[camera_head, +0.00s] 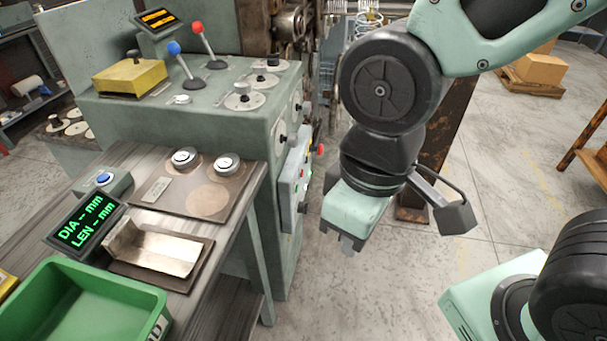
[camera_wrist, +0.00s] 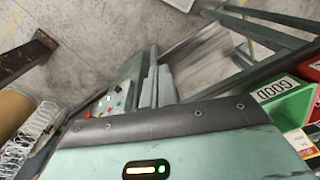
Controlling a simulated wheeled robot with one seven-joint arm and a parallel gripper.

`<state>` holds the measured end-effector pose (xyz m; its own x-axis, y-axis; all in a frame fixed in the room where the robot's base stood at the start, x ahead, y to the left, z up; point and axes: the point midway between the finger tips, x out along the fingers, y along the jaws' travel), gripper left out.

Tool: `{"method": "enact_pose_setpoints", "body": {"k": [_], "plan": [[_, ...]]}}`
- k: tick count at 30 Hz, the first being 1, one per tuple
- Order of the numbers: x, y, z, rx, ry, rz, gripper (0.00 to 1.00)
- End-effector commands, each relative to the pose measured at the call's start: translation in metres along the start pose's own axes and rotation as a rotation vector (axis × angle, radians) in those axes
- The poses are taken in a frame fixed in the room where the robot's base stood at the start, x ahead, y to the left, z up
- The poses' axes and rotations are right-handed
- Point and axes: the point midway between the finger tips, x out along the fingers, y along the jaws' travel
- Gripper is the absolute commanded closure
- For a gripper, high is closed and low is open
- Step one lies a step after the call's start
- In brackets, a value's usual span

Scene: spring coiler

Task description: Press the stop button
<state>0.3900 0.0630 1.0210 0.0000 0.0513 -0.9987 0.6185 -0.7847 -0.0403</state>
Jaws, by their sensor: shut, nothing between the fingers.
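The control panel (camera_head: 290,185) is a pale plate on the right side of the green machine, seen nearly edge-on in the head view. A red button (camera_head: 321,149) sticks out from its upper right edge. Small green and red buttons show on the panel face in the wrist view (camera_wrist: 118,98); which is the stop button I cannot tell by label. My gripper (camera_head: 349,246) is shut and empty, pointing down, right of the panel and apart from it. Its fingers also show in the wrist view (camera_wrist: 156,68), with the panel just left of them.
The machine top (camera_head: 205,95) carries red and blue levers and dials. A bench at left holds a green bin (camera_head: 85,300), a display (camera_head: 87,222) and a metal V-block (camera_head: 160,248). A rusty post (camera_head: 440,145) stands behind my arm. The floor below my gripper is clear.

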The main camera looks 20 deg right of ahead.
Motion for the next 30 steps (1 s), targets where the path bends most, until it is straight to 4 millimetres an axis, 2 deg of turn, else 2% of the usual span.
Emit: {"method": "enact_pose_setpoints", "body": {"k": [17,20,23,26,30], "plan": [[0.000,0.000,0.000,0.001,0.001,0.000,1.00],[0.006,0.004,-0.006,0.010,0.013,-0.002,1.00],[0.021,0.014,-0.021,0.035,0.055,-0.005,1.00],[0.044,0.032,-0.046,0.074,0.126,-0.002,1.00],[0.084,0.070,-0.084,0.140,0.252,0.023,1.00]]}}
